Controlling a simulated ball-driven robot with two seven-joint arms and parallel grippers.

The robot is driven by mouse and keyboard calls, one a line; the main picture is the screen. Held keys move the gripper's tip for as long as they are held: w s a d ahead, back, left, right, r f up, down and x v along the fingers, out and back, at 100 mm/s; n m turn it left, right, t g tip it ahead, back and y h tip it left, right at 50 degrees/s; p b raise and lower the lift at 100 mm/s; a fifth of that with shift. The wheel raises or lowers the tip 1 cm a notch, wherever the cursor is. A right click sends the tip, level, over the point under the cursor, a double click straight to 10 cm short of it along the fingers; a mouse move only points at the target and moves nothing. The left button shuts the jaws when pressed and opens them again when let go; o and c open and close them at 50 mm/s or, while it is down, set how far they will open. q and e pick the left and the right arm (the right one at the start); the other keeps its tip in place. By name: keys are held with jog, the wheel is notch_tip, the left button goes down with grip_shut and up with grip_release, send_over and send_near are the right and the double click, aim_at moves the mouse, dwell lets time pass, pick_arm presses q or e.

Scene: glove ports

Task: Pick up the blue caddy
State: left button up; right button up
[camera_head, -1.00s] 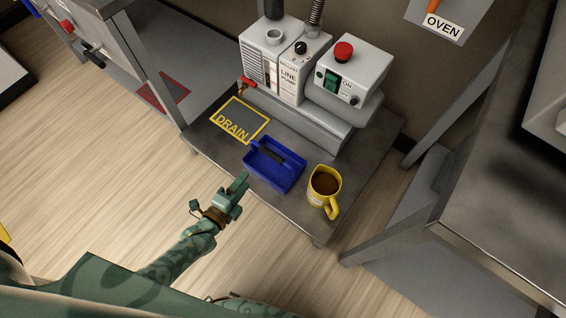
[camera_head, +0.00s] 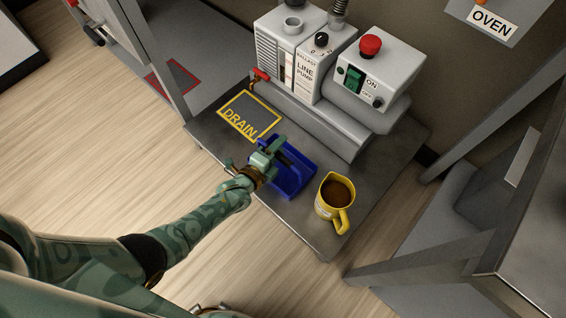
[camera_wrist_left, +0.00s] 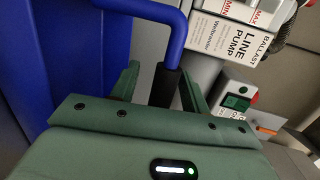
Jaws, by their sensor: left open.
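The blue caddy (camera_head: 296,180) stands on a low grey table, between the yellow drain square and a yellow jug. My left gripper (camera_head: 273,150) is over the caddy's left part in the head view and hides some of it. In the left wrist view the caddy's wall (camera_wrist_left: 40,50) fills the left side. Its handle, blue with a black grip (camera_wrist_left: 165,85), runs between the open fingers of my left gripper (camera_wrist_left: 160,88). I cannot tell whether either finger touches the grip.
A yellow jug (camera_head: 336,197) of brown liquid stands right of the caddy. The line pump (camera_head: 300,60) stands behind, with a red-button switch box (camera_head: 378,72). The yellow drain square (camera_head: 249,115) on the table is clear. A metal bench (camera_head: 515,215) stands at the right.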

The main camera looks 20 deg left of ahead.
pick_arm(q)
jog(key=shift+w+d, duration=0.1)
jog(key=shift+w, duration=0.2)
grip_shut()
jog(key=shift+r, duration=0.1)
